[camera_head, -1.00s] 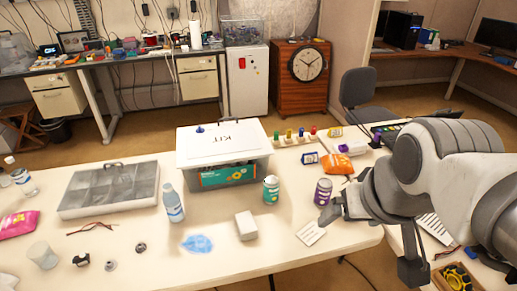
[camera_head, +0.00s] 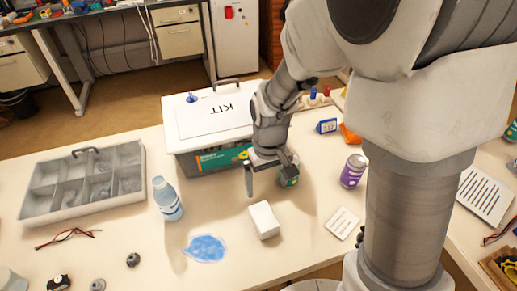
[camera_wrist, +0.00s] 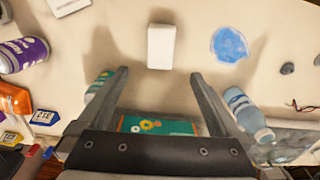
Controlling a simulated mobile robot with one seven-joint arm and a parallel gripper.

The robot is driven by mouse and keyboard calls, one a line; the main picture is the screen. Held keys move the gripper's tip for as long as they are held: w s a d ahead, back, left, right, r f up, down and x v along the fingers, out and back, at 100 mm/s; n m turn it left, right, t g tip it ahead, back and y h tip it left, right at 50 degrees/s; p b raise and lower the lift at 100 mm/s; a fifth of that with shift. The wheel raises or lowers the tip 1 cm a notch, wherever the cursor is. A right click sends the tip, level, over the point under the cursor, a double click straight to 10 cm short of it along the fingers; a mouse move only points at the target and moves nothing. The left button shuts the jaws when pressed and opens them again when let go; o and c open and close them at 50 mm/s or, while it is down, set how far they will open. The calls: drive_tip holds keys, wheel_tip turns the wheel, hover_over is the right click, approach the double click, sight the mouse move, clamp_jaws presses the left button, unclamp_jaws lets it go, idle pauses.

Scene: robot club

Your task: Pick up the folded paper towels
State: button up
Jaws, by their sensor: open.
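The folded paper towels (camera_head: 263,220) are a small white block lying on the table, right of a blue spill. They also show in the wrist view (camera_wrist: 161,46), at the top middle. My gripper (camera_head: 270,184) is open and empty, pointing down above the table just behind the towels. In the wrist view, the towels are in line with the gap between my fingertips (camera_wrist: 159,74), a little beyond them. Nothing hides the towels.
A blue spill (camera_head: 205,248) and a water bottle (camera_head: 167,199) are to the left. A green can (camera_head: 289,176) stands close by my right finger, partly hidden. A purple can (camera_head: 353,171) is to the right. The KIT box (camera_head: 205,140) stands behind.

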drive_tip(key=b, duration=0.2)
hover_over(264, 217)
wheel_tip(264, 217, down, 12)
drive_tip(key=shift+s+d+f, duration=0.15)
drive_tip(key=shift+f, duration=0.05)
drive_tip(key=shift+w+a+f+b, duration=0.1)
drive_tip(key=shift+f+b, duration=0.15)
drive_tip(key=shift+f, duration=1.15)
drive_tip(key=shift+w+a+f+b, duration=0.1)
drive_tip(key=shift+f+b, duration=0.1)
drive_tip(key=shift+f, duration=1.15)
drive_tip(key=c, duration=1.2)
